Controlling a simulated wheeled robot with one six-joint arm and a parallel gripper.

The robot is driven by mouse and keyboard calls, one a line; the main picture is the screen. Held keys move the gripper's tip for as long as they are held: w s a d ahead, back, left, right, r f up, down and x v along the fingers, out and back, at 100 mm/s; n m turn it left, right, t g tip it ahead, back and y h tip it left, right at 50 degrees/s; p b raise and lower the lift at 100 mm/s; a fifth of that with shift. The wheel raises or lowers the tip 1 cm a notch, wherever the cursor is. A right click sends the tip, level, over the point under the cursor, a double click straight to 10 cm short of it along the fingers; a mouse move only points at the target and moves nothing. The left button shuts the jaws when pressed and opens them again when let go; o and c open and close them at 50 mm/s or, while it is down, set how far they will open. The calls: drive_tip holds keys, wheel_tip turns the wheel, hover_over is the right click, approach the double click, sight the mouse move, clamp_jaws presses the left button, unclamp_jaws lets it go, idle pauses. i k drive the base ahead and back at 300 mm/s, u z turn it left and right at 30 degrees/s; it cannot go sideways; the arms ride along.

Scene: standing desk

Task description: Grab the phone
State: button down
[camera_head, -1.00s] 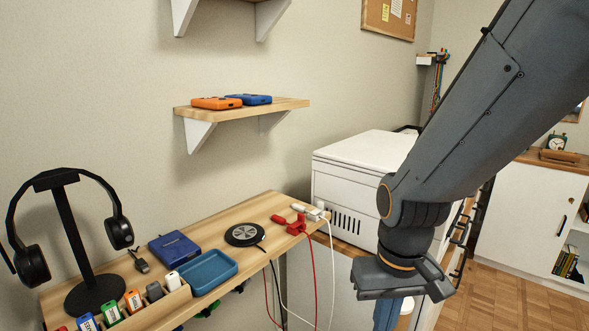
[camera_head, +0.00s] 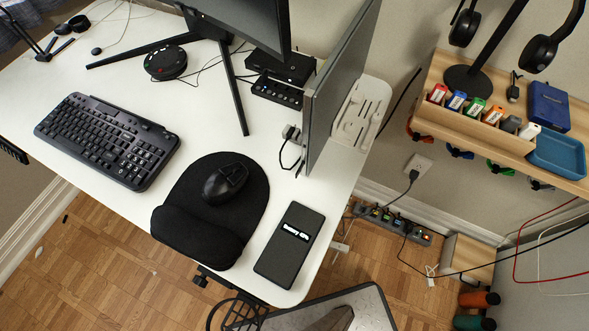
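The phone (camera_head: 290,244) is a dark flat slab with a lit white text line on its screen. It lies face up near the front right corner of the white desk (camera_head: 190,75), just right of the black mouse pad (camera_head: 211,215). Its right edge is close to the desk's edge. Nothing covers it. My gripper is not in view now.
A mouse (camera_head: 225,184) rests on the pad, with a keyboard (camera_head: 107,141) to its left. Monitors (camera_head: 340,85) stand behind the phone. A wooden shelf (camera_head: 520,100) holds a headphone stand and a blue tray (camera_head: 556,154). A power strip (camera_head: 392,224) lies on the floor.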

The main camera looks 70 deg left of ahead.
sight(282, 260)
drive_tip(key=u, duration=1.8)
drive_tip(key=k, duration=0.7)
drive_tip(key=u, duration=0.85)
drive_tip(key=i, duration=0.5)
drive_tip(key=u, duration=0.95)
drive_tip(key=k, duration=1.3)
drive_tip(key=u, duration=0.2)
drive_tip(key=i, duration=0.8)
drive_tip(key=z, duration=0.45)
